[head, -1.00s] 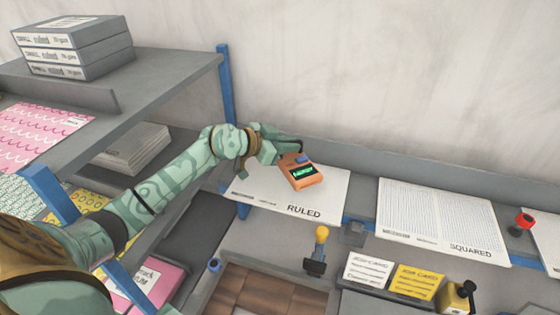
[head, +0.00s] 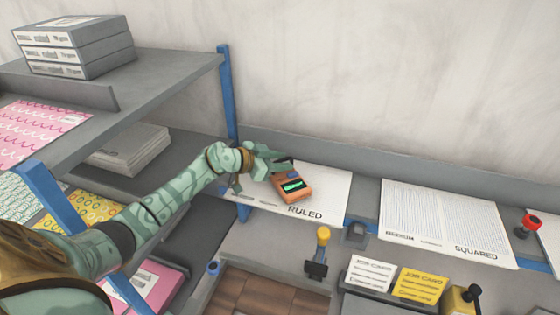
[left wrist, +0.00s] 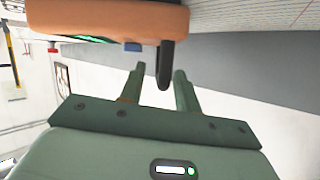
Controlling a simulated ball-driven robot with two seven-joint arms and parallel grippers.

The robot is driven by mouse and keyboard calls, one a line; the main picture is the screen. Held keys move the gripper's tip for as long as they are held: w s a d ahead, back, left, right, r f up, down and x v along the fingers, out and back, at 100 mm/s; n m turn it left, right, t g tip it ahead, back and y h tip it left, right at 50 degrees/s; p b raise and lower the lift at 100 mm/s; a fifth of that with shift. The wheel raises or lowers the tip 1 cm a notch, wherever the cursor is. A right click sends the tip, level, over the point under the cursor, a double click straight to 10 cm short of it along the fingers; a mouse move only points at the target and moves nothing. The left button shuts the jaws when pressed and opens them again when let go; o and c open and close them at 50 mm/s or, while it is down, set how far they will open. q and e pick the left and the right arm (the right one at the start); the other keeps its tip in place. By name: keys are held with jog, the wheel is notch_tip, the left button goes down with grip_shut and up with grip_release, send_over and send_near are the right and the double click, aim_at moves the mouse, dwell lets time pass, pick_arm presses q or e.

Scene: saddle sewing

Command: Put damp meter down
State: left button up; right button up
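The damp meter (head: 292,187), an orange box with a green lit screen, appears to lie on the white RULED sheet (head: 328,188), screen up. In the left wrist view the meter (left wrist: 110,17) spans the top, with a dark prong or handle (left wrist: 165,65) sticking out toward me. My left gripper (head: 272,163) is at the meter's far end. In the wrist view its two green fingers (left wrist: 160,72) stand apart on either side of the dark part, with a gap visible on the left. My right gripper is not in view.
The SQUARED sheet (head: 440,220) lies to the right. A grey shelf with a blue post (head: 228,95) stands left, beside my arm.

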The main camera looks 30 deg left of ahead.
pick_arm(q)
jog(key=p+v, duration=0.6)
jog(key=v, duration=0.1)
jog(key=shift+s+r+p, duration=0.2)
jog(key=shift+p, duration=0.2)
jog(key=shift+a, duration=0.1)
dwell(1.1)
dwell(0.4)
grip_shut()
dwell(1.6)
